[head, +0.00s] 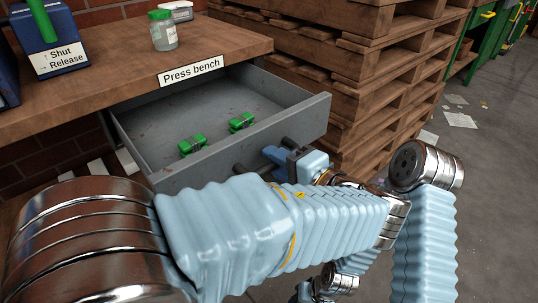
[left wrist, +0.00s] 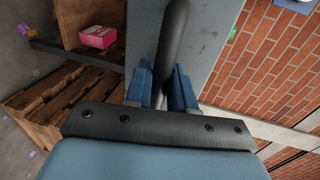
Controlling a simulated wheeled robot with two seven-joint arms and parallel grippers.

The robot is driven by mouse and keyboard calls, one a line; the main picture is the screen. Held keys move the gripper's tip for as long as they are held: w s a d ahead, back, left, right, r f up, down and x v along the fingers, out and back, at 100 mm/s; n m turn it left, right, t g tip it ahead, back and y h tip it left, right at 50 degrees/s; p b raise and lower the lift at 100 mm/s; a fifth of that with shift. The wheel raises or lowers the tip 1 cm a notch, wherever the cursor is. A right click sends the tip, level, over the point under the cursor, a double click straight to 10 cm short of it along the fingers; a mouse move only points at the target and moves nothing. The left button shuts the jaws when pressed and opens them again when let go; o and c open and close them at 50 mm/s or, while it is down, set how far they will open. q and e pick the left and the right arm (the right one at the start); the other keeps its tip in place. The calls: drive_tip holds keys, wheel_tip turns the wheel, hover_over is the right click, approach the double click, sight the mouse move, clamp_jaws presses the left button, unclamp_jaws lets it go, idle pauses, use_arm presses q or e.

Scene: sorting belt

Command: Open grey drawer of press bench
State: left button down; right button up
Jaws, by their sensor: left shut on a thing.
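The grey drawer (head: 312,118) of the press bench (head: 120,68) is pulled well out, and its inside shows from above. Its dark bar handle (head: 239,168) is on the front panel, partly hidden by my arm. My left gripper (head: 277,156) is at the handle, with its blue fingers shut on it. In the left wrist view the handle (left wrist: 173,35) runs between the two fingers (left wrist: 163,90), against the grey drawer front (left wrist: 205,40). I do not see my right gripper.
Two green items (head: 193,146) (head: 241,122) lie in the drawer. A glass jar with a green lid (head: 163,32) and a blue box with a green lever (head: 48,55) stand on the bench. Stacked wooden pallets (head: 375,75) stand close to the drawer's right. Papers lie on the floor.

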use_arm(q)
drive_tip(key=shift+f+v, duration=0.2)
drive_tip(key=shift+v, duration=0.8)
drive_tip(key=c, duration=1.1)
unclamp_jaws()
drive_tip(key=p+v, duration=0.1)
drive_tip(key=v, duration=1.2)
drive_tip(key=shift+s+d+p, duration=0.2)
drive_tip(key=shift+s+p, duration=0.1)
drive_tip(key=shift+s, duration=0.05)
